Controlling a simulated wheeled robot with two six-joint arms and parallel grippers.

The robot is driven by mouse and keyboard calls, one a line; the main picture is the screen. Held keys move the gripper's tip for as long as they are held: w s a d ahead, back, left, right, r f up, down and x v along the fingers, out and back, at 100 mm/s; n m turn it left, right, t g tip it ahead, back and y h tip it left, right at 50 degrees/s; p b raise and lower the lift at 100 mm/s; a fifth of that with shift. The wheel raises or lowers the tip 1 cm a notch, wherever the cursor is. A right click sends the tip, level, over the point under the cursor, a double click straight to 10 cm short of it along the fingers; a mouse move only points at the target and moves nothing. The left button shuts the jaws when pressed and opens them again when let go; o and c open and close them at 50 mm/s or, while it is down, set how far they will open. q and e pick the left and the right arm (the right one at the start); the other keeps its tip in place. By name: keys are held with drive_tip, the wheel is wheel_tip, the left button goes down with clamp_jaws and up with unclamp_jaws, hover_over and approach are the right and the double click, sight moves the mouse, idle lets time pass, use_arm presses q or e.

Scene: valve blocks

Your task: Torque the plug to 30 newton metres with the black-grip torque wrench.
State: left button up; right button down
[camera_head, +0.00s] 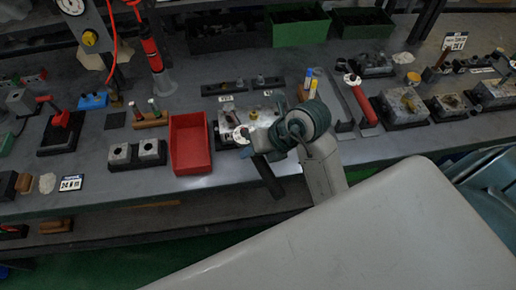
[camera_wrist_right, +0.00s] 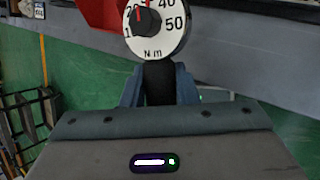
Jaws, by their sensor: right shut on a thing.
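My right gripper (camera_head: 256,152) is at the front of a silver valve block (camera_head: 262,117) in the middle of the bench. In the right wrist view its blue fingers (camera_wrist_right: 158,88) are shut on the black grip (camera_wrist_right: 158,75) of the torque wrench. The wrench's round white dial (camera_wrist_right: 157,28) is marked N m, with 40 and 50 readable; the top of the scale is cut off. A red mark shows near the dial's top edge. The dial also shows in the head view (camera_head: 242,135), at the block's front. I cannot make out the plug. My left gripper is not in view.
A red tray (camera_head: 190,145) stands just left of the block. A red-handled wrench (camera_head: 361,99) lies to the right, before more blocks (camera_head: 403,103). A small card (camera_head: 72,183) lies at the front left. Green bins (camera_head: 298,26) line the back.

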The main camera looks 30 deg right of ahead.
drive_tip(key=shift+a+r+m+t, duration=0.1)
drive_tip(key=shift+a+m+t, duration=0.25)
drive_tip(key=shift+a, duration=0.3)
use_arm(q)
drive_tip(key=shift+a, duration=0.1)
use_arm(e)
drive_tip(key=shift+w, duration=0.1)
